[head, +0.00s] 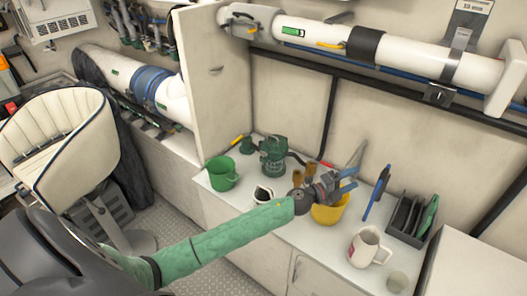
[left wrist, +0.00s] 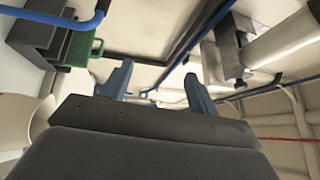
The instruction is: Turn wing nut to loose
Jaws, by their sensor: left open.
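No wing nut can be made out clearly. A dark metal clamp block (head: 439,95) hangs under the strap on the white pipe (head: 400,52) at the upper right; a small nut there is too small to tell. In the left wrist view, a grey bracket (left wrist: 228,50) on the white pipe (left wrist: 285,42) shows beyond the fingers. My left gripper (head: 347,180) is open and empty, above the counter in front of the yellow bucket and well below the pipe. Its two blue-grey fingers (left wrist: 158,88) stand apart with nothing between them. My right gripper is out of view.
On the counter (head: 310,250) stand a green bucket (head: 222,176), a green pump-like device (head: 274,158), a yellow bucket (head: 329,213), a white mug (head: 366,249) and a black rack (head: 410,218).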

